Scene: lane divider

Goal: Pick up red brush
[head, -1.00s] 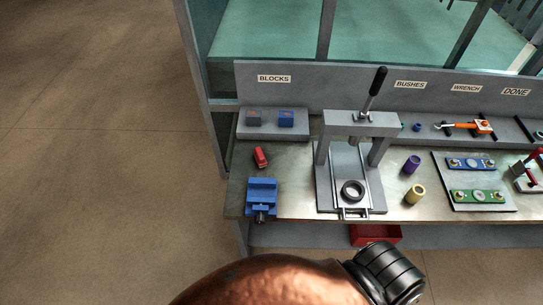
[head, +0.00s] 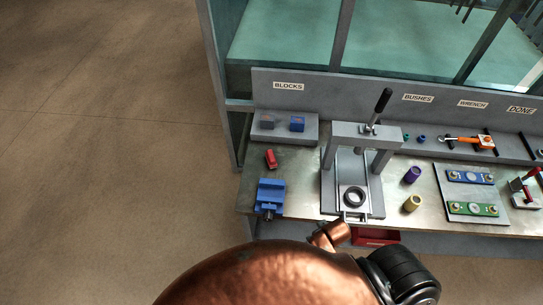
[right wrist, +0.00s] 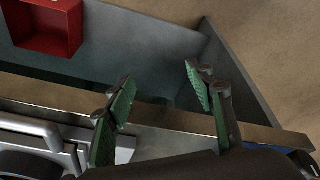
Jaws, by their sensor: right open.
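A small red brush (head: 270,158) lies on the left part of the metal bench (head: 305,170), behind a blue vise (head: 270,194) in the head view. My right gripper (right wrist: 160,76) shows only in the right wrist view. Its two green-padded fingers are spread apart with nothing between them. It is near the bench's edge, with a red bin (right wrist: 45,24) at the upper left of that view. The brush cannot be made out in the wrist view. My left gripper is not in view.
A press (head: 353,165) stands right of the brush. A raised shelf with a grey block (head: 267,121) and a blue block (head: 297,124) is behind it. Purple (head: 412,174) and yellow (head: 412,203) bushes stand right of the press. Open floor lies to the left.

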